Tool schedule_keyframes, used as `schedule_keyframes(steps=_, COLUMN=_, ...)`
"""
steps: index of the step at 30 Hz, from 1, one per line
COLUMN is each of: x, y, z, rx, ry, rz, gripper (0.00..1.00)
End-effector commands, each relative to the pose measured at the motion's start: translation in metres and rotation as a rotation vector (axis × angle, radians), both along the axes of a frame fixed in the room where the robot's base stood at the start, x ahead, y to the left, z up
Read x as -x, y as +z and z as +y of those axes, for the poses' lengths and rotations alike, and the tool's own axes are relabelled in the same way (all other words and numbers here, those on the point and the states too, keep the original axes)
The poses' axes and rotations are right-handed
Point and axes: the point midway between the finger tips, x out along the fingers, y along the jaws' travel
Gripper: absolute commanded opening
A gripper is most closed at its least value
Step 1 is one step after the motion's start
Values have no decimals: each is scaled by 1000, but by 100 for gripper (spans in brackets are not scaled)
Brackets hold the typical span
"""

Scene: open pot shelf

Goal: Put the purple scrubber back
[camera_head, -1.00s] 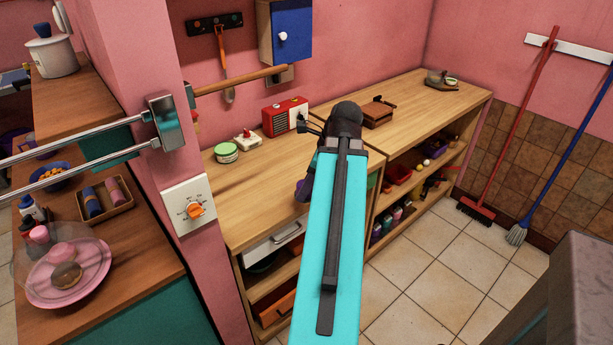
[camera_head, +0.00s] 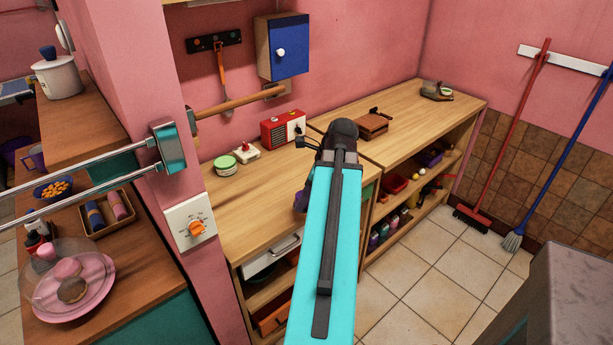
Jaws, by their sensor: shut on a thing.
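My turquoise arm runs up the middle of the view and hides most of what is behind it. My gripper (camera_head: 307,187) is largely covered by it, just left of the dark joint, over the wooden counter (camera_head: 255,212). A small dark purple patch, which I take to be the purple scrubber (camera_head: 300,201), shows at the arm's left edge. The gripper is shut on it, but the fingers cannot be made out. Whether the scrubber touches the counter cannot be told.
The counter bears a green-lidded jar (camera_head: 225,165), a red radio (camera_head: 283,129) and a brown box (camera_head: 371,125). Open shelves below hold several items, including a red tray (camera_head: 394,184). A wall switch (camera_head: 190,221) is at left.

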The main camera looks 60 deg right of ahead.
Motion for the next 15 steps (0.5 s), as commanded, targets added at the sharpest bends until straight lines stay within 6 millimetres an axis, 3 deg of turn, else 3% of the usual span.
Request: schedule_keyframes(steps=15, x=-5, y=2, z=-11, rx=-1, ry=-1, rz=1, gripper=24)
